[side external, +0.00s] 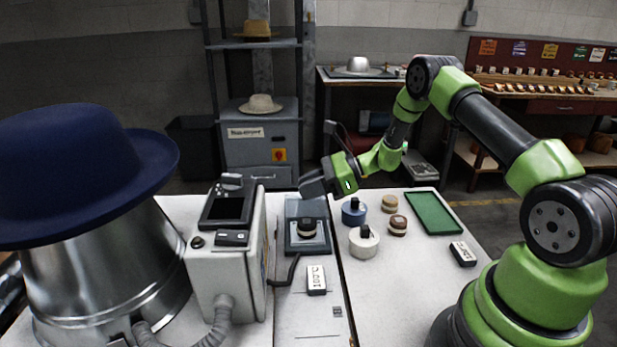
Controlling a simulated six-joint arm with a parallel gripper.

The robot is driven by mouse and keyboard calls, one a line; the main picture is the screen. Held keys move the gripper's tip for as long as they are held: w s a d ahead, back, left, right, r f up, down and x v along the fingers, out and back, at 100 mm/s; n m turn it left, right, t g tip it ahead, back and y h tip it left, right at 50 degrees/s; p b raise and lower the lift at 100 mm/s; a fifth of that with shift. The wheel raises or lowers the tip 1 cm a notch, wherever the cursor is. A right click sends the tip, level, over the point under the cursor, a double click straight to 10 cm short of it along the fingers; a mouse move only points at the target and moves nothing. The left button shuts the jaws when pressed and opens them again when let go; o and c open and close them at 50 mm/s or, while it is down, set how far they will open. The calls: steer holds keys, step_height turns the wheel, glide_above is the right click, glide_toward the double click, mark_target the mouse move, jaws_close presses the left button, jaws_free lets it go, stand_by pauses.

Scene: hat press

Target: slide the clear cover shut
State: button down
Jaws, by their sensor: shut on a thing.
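A small blue-grey tray-like unit (294,247) sits on the white table near the middle of the side external view. A round dark and pale piece (307,228) stands in it. The clear cover (292,208) seems to be the glassy panel over the unit's far part; its edges are hard to make out. My gripper (312,192) is at the unit's far end, low and tilted, and shut on what seems to be the cover's edge or handle. The dark gripper body hides the contact.
A grey control box (228,277) and a metal hat form (110,275) with a navy hat (75,170) stand left. Right of the unit are a blue pot (353,215), a white pot (363,246), small round pieces (398,226) and a green tray (433,213).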

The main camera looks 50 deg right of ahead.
steer(key=shift+s+a, duration=0.85)
steer(key=c, duration=1.1)
jaws_free()
steer(key=v, duration=1)
steer(key=shift+w, duration=0.1)
steer(key=shift+a, duration=0.1)
